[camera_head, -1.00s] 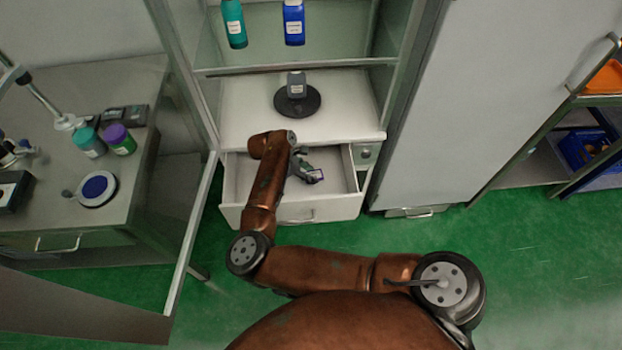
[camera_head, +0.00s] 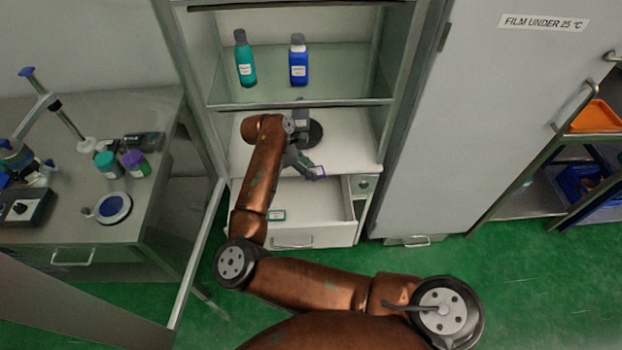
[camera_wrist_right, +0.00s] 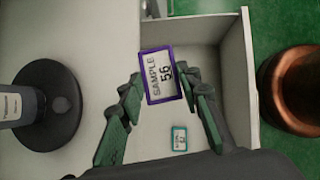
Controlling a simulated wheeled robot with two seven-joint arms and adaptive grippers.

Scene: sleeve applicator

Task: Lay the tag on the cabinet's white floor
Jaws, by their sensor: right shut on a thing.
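The purple-framed tag (camera_wrist_right: 163,77), printed "SAMPLE 56", is held between the fingertips of my right gripper (camera_wrist_right: 161,80) in the right wrist view. In the head view the tag (camera_head: 318,171) shows small at the end of my right gripper (camera_head: 306,168), close to the drawer's back edge and the cabinet's white floor (camera_head: 350,150). How high it is above the surface I cannot tell. In the wrist view the white floor (camera_wrist_right: 85,30) is at left and the open drawer at right. My left gripper is not in view.
A black round stand with a grey bottle (camera_wrist_right: 45,103) is on the white floor. The open drawer (camera_head: 335,215) holds a teal-framed tag (camera_wrist_right: 180,139). A teal bottle (camera_head: 245,62) and blue bottle (camera_head: 298,62) stand on the shelf above. The glass door stands open at left.

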